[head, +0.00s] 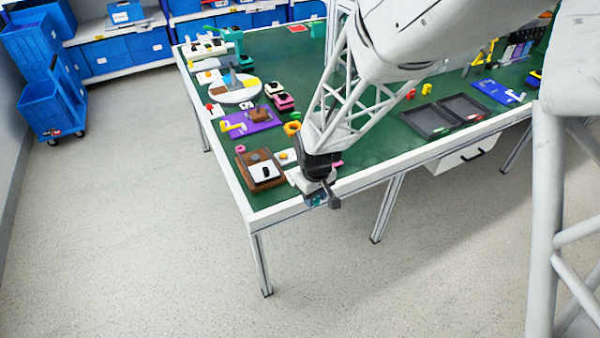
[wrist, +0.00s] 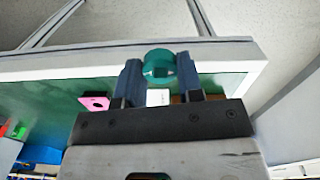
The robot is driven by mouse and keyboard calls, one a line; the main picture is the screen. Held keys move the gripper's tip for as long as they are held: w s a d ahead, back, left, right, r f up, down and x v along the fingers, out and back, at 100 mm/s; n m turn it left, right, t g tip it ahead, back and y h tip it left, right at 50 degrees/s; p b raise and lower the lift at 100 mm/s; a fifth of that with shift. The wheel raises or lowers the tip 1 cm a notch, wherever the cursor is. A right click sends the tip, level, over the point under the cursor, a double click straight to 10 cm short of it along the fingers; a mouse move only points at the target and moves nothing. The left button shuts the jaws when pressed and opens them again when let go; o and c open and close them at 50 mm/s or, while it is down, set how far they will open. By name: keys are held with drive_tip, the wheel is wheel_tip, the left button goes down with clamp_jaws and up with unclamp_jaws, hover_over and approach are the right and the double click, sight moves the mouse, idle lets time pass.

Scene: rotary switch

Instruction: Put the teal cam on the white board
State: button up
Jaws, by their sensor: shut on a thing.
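My gripper (wrist: 160,72) is shut on the teal cam (wrist: 160,60), a round ring-like piece with a square hole, held between the fingertips in the wrist view. In the head view my gripper (head: 322,196) is over the front edge of the table near its left corner, and the cam shows only as a small teal patch (head: 315,199). A white piece that may be the white board (wrist: 159,97) shows partly between the fingers in the wrist view. In the head view a white piece (head: 294,177) lies beside the gripper, mostly hidden by it.
A brown tray (head: 247,156) with a white plate and black part lies left of the gripper. Behind it are a purple board (head: 262,127) and a round white board (head: 226,98). A pink piece (wrist: 94,103) lies near the gripper. Dark trays (head: 425,122) lie right.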

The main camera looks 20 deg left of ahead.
drive_tip(key=w+a, duration=0.3)
drive_tip(key=w, duration=0.1)
drive_tip(key=w+a+f, duration=0.1)
drive_tip(key=w+a, duration=0.1)
drive_tip(key=w, duration=0.3)
drive_tip(key=w+a, duration=0.3)
drive_tip(key=w, duration=0.1)
drive_tip(key=shift+w+a+f, duration=0.2)
drive_tip(key=shift+a+f, duration=0.05)
drive_tip(key=shift+a, duration=0.05)
drive_tip(key=shift+f, duration=1.75)
drive_tip(key=shift+f, duration=0.2)
drive_tip(key=o, duration=0.9)
drive_tip(key=shift+r, duration=0.1)
wheel_tip(320, 180, up, 12)
drive_tip(key=shift+r, duration=0.1)
drive_tip(key=shift+d, duration=0.1)
